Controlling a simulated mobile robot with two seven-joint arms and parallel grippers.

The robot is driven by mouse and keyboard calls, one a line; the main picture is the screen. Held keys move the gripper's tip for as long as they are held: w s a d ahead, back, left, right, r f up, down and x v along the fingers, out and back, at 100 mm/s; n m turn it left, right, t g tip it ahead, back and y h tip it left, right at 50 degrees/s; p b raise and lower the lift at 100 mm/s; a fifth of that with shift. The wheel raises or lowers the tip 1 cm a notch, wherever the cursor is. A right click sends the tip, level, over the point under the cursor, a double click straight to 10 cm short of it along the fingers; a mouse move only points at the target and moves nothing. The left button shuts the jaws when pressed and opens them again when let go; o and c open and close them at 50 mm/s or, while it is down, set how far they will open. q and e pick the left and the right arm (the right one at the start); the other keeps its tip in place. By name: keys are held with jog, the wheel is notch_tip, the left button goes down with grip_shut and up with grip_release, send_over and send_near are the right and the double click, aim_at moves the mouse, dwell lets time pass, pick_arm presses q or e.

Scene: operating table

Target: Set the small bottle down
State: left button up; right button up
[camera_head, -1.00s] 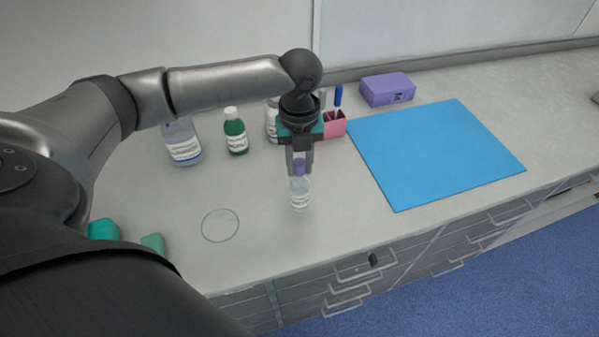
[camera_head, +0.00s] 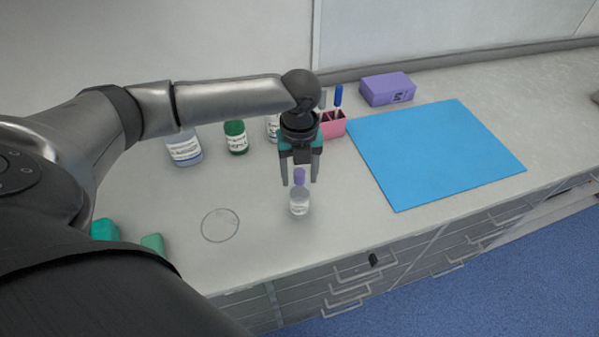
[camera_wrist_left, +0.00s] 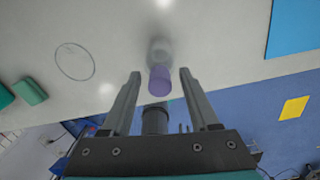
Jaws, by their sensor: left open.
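The small bottle (camera_head: 299,202) is clear with a purple cap and a white label. It appears to stand upright on the counter near its front edge. My left gripper (camera_head: 300,183) is open, its fingers apart on either side of the purple cap and touching nothing that I can see. In the left wrist view the bottle's purple cap (camera_wrist_left: 159,82) shows between the two open fingers (camera_wrist_left: 158,84), with a gap on each side. My right gripper is not in view.
A large clear bottle (camera_head: 184,148), a green bottle (camera_head: 236,138) and a partly hidden white-labelled bottle (camera_head: 272,130) stand behind. A pink pen holder (camera_head: 333,125), purple box (camera_head: 388,89) and blue mat (camera_head: 432,152) lie right. A thin circle (camera_head: 220,225) marks the counter.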

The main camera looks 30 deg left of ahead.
pick_arm(q)
notch_tip(320, 180, up, 12)
jog(key=shift+r, duration=0.2)
dwell(0.4)
